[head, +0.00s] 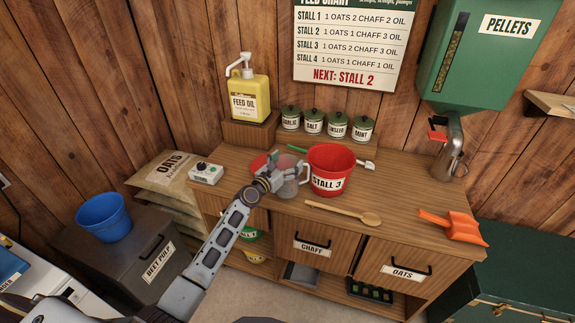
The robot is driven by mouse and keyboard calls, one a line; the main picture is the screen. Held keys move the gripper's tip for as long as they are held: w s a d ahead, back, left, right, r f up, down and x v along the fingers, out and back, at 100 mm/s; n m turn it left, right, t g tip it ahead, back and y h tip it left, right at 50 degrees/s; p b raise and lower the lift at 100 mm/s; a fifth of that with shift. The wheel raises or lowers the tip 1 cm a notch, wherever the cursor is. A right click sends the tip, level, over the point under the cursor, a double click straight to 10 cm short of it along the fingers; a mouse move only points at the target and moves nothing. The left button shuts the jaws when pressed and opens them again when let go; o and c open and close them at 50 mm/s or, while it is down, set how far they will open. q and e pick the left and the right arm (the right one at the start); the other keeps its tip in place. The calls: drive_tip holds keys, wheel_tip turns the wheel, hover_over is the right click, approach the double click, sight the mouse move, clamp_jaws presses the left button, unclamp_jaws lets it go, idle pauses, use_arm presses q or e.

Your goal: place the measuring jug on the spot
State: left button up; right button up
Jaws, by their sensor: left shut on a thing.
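The measuring jug (289,186), grey and see-through with a pale handle on its right, is at the counter's left part, just left of the red STALL 3 bucket. My left gripper (272,178) reaches in from the lower left and is shut on the jug, covering part of its left side. I cannot tell whether the jug's base touches the counter. A flat-looking red patch (258,162) shows partly behind the gripper; I cannot tell whether it is the spot. My right gripper is not in view.
The red bucket (331,170) stands close to the jug. A wooden spoon (343,212), an orange scoop (455,228) and a metal jug (453,158) are further right on the counter (400,195). A white box with a knob (206,173) is left. Several lidded jars (313,122) line the back.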

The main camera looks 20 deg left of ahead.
use_arm(q)
drive_tip(key=b+v, duration=0.1)
drive_tip(key=v, duration=1.7)
drive_tip(key=shift+d+f, duration=0.1)
idle(0.7)
drive_tip(key=s+d+f+n+y, duration=0.3)
drive_tip(key=s+d+f+y, duration=0.2)
drive_tip(key=f, duration=0.4)
drive_tip(key=shift+s+f+n+t+y, duration=0.3)
drive_tip(key=shift+s+t, duration=0.1)
drive_tip(key=shift+s, duration=0.5)
idle(1.0)
